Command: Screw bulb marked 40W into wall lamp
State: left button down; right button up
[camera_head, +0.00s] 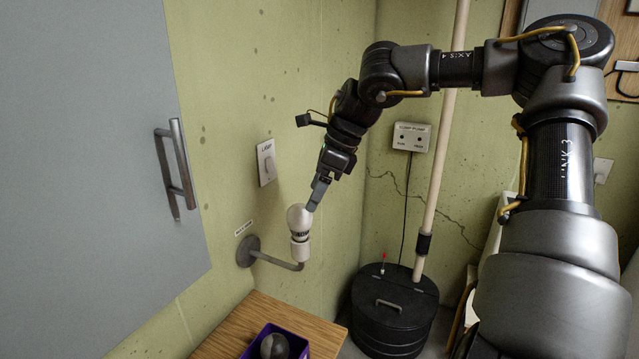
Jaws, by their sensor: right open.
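The wall lamp (270,257) is a grey bracket on the green wall, with an arm that ends in an upturned white socket (299,252). A white bulb (296,217) stands upright in the socket. My right gripper (315,195) is open and points down at the bulb's upper right side. One finger overlaps the bulb's edge in the picture; I cannot tell whether it touches. The far finger is hidden. My left gripper is out of view.
A purple box (248,351) holding a dark round bulb (274,346) sits on a wooden table (225,337) below the lamp. A grey cabinet door (90,170) fills the left. A switch (266,162) is above the lamp. A black sump bin (393,312) and pipe stand behind right.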

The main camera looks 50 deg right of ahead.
aim_at(300, 223)
jog(key=p+x, duration=0.2)
jog(key=x, duration=0.7)
jog(key=shift+w+f, duration=0.15)
jog(key=shift+f, duration=0.1)
jog(key=shift+c, duration=0.5)
jog(key=c, duration=0.9)
jog(key=shift+f+m+b, duration=0.15)
jog(key=shift+m+b, duration=0.45)
jog(key=shift+b, duration=0.15)
jog(key=shift+c, duration=0.2)
jog(key=shift+m+t+h+b, duration=0.3)
jog(key=shift+m+h+b, duration=0.2)
jog(key=shift+m+b, duration=0.35)
jog(key=shift+m, duration=0.25)
